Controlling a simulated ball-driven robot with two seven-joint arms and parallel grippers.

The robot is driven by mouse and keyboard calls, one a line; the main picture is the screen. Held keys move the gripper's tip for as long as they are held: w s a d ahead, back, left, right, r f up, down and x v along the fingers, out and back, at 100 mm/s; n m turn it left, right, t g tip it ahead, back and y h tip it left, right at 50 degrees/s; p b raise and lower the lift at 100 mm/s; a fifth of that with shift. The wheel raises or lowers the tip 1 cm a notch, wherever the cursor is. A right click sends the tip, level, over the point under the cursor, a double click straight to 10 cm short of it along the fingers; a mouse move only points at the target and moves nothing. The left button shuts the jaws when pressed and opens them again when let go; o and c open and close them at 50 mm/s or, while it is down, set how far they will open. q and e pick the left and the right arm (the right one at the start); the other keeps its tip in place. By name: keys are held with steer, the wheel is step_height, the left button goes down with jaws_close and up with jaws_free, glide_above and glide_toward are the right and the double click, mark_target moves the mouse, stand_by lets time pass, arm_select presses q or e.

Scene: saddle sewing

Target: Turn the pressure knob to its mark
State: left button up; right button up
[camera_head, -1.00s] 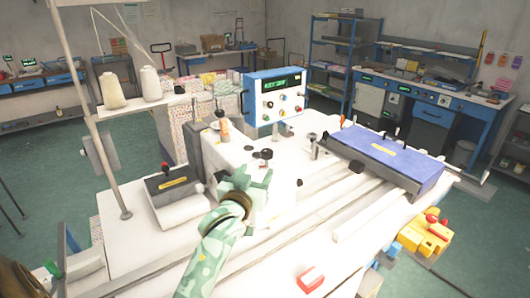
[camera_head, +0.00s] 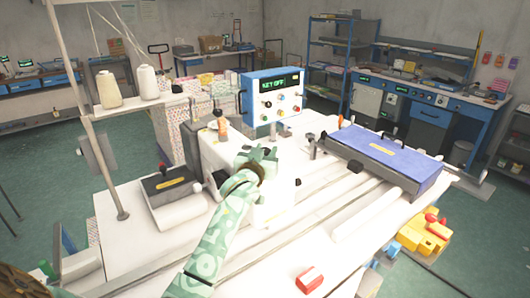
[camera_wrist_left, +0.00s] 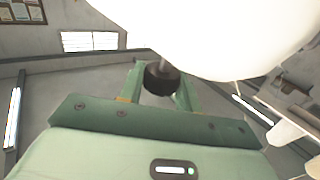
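A dark round knob (camera_wrist_left: 162,79) on a short stem shows in the left wrist view, under a large white machine body (camera_wrist_left: 215,35). I take it for the pressure knob; its mark cannot be made out. My left gripper (camera_wrist_left: 160,82) has its two green fingers on either side of the knob. I cannot tell whether they press on it or leave a small gap. In the head view my left gripper (camera_head: 262,157) is at the front of the white sewing machine head (camera_head: 207,150) and covers the knob there. My right gripper is not in view.
A blue-framed control panel (camera_head: 275,98) with a lit green display stands behind the machine. A blue flat case (camera_head: 385,162) lies to the right on the white table. A red block (camera_head: 310,280) lies near the front.

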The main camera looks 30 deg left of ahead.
arm_select(q)
steer(key=shift+c, duration=0.9)
steer(key=shift+d+n+g+y+b, duration=0.1)
steer(key=shift+n+g+y+b, duration=0.3)
steer(key=shift+n+y+b, duration=0.55)
steer(key=shift+f+n+g+y+b, duration=0.1)
steer(key=shift+n+g+y+b, duration=0.35)
steer(key=shift+y+b, duration=0.4)
steer(key=shift+y, duration=0.5)
steer(key=o, duration=1)
steer(key=shift+c, duration=0.2)
